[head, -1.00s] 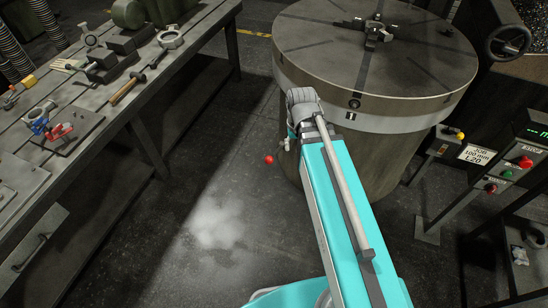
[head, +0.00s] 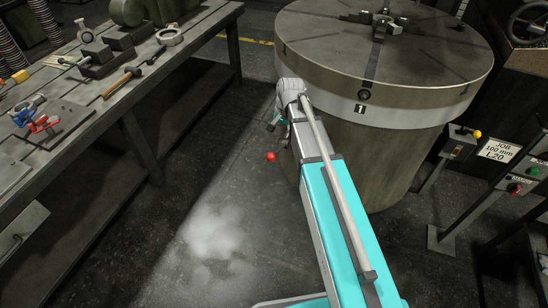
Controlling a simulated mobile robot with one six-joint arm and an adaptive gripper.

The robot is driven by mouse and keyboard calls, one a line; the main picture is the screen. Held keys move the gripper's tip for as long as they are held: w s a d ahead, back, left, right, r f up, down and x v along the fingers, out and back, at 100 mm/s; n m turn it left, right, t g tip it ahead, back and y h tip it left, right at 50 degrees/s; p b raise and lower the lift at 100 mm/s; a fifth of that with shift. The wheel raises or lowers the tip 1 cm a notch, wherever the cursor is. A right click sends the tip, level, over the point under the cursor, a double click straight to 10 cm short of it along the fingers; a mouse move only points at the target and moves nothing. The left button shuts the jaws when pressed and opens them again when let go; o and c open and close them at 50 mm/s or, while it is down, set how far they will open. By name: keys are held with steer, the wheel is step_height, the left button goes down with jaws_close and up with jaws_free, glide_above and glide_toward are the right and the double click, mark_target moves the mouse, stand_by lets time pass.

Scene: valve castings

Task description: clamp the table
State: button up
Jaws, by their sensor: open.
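The round rotary table (head: 420,70) stands at the upper right, with a flat slotted metal top, a pale band marked 1 and a thick drum below. A red ball knob (head: 270,156) shows beside the drum's left side, low over the floor; whatever it is fixed to is hidden. My arm reaches up to the table's left rim. My gripper (head: 273,121) shows small and dark at the arm's end, just left of the wrist and above the red knob, apart from it in the picture. It is open, and nothing shows in it. Its fingers are partly hidden.
A chuck (head: 382,20) sits on the table top. A workbench (head: 85,125) with a hammer (head: 122,82), castings and red and blue clamps runs along the left. A control post (head: 462,140) and a JOB 100 mm L20 sign (head: 497,150) stand right. The floor between is clear.

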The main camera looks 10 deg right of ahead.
mark_target(275, 152)
stand_by(0.4)
steer(key=f+b, duration=0.4)
steer(key=w+a+f+b, duration=0.1)
steer(key=f+b, duration=0.4)
steer(key=a+f+b, duration=0.1)
steer(key=f+b, duration=0.3)
steer(key=shift+w+f, duration=0.15)
steer(key=shift+f, duration=0.15)
stand_by(0.5)
stand_by(0.3)
steer(key=shift+d, duration=0.1)
jaws_close()
